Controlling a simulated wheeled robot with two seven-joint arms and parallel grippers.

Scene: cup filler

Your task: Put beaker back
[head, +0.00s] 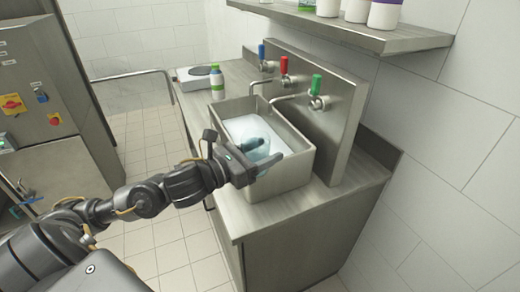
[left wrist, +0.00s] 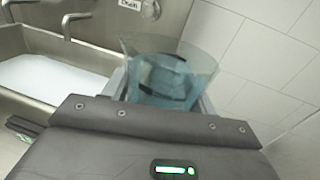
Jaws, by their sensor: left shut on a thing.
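A clear bluish beaker (left wrist: 170,72) is held in my left gripper, and in the left wrist view it stands above the gripper body with its rim open toward the top. In the head view the beaker (head: 256,149) shows partly behind the gripper. My left gripper (head: 262,158) is shut on it, over the near side of the steel sink (head: 288,178). The fingers partly hide the beaker. My right gripper is not in view.
The sink holds a white surface, and taps with blue, red and green handles (head: 316,84) stand behind it. A bottle (head: 217,82) and a scale-like device (head: 196,76) stand left of the sink. The counter (head: 262,215) in front right is bare. A shelf (head: 350,33) with containers hangs above.

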